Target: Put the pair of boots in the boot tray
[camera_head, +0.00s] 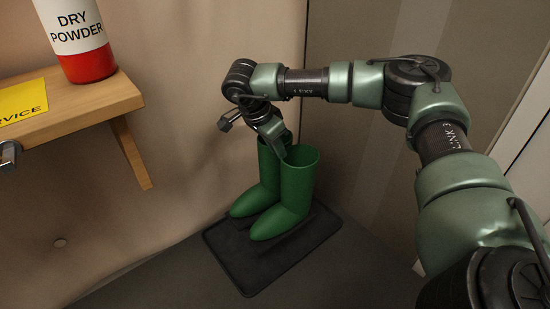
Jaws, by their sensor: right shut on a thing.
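A pair of green boots (298,187) stands upright side by side, toes to the lower left. They are over the black boot tray (248,278) on the floor in the corner. They look to be within its rim or just above it; I cannot tell whether the soles touch it. My right gripper (279,147) reaches down from above and is shut on the boots at the top of their shafts, where the two meet. The shafts partly hide its fingertips. My left gripper is not in view.
A wooden shelf (75,117) on the left wall holds a red and white dry powder container (77,38) and a yellow service card (23,101). A small metal object (9,154) is at its front edge. Walls stand close behind the tray.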

